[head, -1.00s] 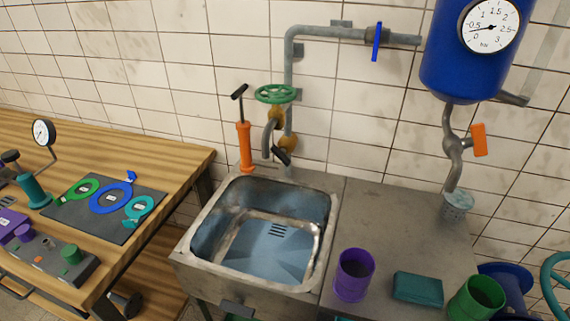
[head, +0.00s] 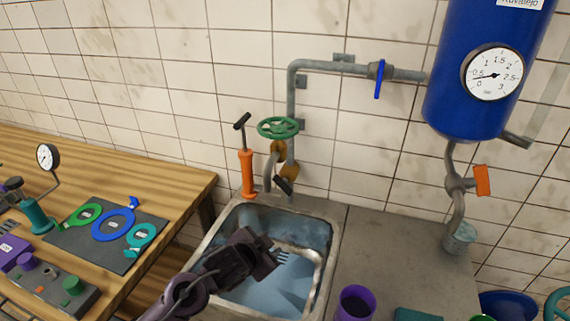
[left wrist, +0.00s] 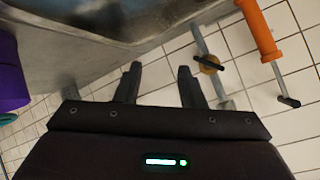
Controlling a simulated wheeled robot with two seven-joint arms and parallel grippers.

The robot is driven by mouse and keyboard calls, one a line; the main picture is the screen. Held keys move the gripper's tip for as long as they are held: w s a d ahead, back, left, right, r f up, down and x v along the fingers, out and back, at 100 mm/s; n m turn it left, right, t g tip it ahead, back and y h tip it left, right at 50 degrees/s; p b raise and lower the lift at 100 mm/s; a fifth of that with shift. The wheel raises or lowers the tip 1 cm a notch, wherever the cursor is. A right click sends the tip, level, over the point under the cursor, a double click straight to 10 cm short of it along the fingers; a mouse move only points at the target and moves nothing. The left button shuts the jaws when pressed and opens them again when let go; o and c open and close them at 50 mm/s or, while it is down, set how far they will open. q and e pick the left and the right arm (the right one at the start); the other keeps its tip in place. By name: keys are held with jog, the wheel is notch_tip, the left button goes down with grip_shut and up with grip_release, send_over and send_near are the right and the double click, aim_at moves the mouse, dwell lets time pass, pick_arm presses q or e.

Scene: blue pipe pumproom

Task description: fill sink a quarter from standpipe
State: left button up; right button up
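The metal sink (head: 326,232) has a bluish basin; I cannot tell whether it holds water. The grey standpipe (head: 291,110) runs down the wall behind it. A green handwheel (head: 278,128) sits above its brass fittings, with a curved spout (head: 270,172) and a dark lever (head: 284,186) below. My left gripper (head: 270,257) is over the sink, apart from the standpipe, and hides part of the basin and drain slots. In the left wrist view its fingers (left wrist: 159,82) are spread and empty, with a brass fitting (left wrist: 209,64) beyond. My right gripper is not in view.
An orange pump (head: 247,172) stands left of the spout. A blue lever valve (head: 379,78) is on the upper pipe, near a blue tank (head: 470,90) with a gauge. A purple cup (head: 356,303) stands right of the sink. A wooden bench (head: 170,185) lies left.

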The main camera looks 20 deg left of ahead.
pick_arm(q)
jog(key=w+a+r+m+t+h, duration=0.1)
jog(key=w+r+m+t+h, duration=0.15)
jog(key=w+r, duration=0.35)
jog(key=w+a+r+m+t+h, duration=0.1)
jog(key=w+r+m, duration=0.25)
jog(key=r, duration=0.45)
jog(key=m+h+p, duration=0.1)
jog(key=m+h, duration=0.1)
jog(key=m, duration=0.1)
send_near(282, 136)
jog(key=r+x, duration=0.1)
jog(key=x, duration=0.2)
jog(key=shift+w+f, duration=0.45)
jog(key=p+x, duration=0.3)
jog(key=x, duration=0.3)
jog(key=shift+w+d+f, duration=0.15)
jog(key=shift+d, duration=0.05)
jog(key=shift+w+d+f, duration=0.2)
jog(key=shift+w, duration=0.2)
jog(key=c, duration=0.7)
jog(key=shift+f, duration=0.1)
grip_shut()
